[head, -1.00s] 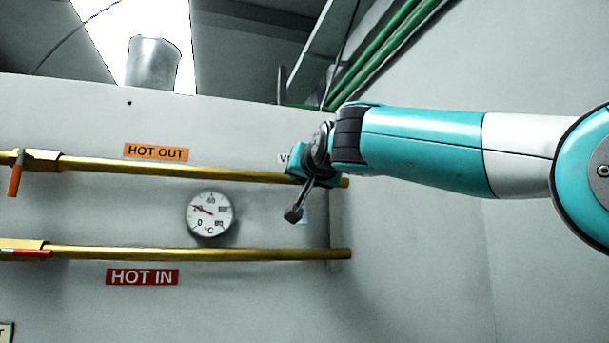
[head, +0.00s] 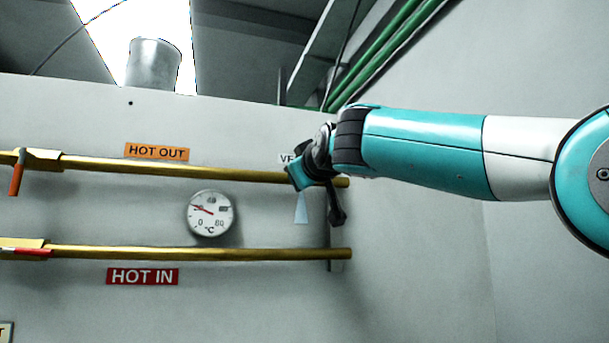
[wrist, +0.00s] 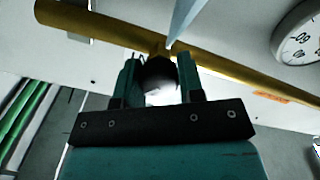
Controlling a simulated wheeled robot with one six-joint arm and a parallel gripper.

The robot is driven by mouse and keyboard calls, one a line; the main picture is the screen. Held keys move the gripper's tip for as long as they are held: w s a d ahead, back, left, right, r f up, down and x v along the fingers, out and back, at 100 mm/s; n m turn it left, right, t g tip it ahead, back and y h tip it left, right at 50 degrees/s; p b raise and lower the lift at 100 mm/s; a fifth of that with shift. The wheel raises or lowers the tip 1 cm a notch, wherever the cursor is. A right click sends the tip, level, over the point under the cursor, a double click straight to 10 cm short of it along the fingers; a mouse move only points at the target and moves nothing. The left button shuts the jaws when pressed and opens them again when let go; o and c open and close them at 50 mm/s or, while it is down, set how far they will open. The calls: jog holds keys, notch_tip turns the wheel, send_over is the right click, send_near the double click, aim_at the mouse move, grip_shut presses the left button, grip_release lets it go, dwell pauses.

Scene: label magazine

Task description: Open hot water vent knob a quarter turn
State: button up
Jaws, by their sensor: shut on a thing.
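My gripper (head: 299,174) is at the upper brass pipe, near its right end, by the partly covered vent label (head: 285,158). In the wrist view its two teal fingers (wrist: 158,62) stand on either side of a dark round knob (wrist: 158,73) in front of the pipe (wrist: 100,28). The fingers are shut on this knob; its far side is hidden. In the head view my gripper and wrist hide the knob. A pale blue tapered shape (head: 302,209), like a spray, hangs below my gripper and also shows in the wrist view (wrist: 186,20).
The lower brass pipe (head: 200,254) runs along the wall below. A round temperature gauge (head: 211,212) sits between the pipes. An orange-handled valve (head: 16,175) and a red-handled valve (head: 27,252) are at the left. The wall right of the pipe ends is bare.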

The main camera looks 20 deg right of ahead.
jog(key=shift+n, duration=1.2)
jog(key=o, duration=0.9)
jog(key=shift+s+f+b, duration=0.15)
jog(key=shift+s+b, duration=0.15)
jog(key=shift+s, duration=0.05)
jog(key=shift+s+a+f+b, duration=0.1)
jog(key=shift+s+b, duration=3.05)
jog(key=shift+s, duration=5.2)
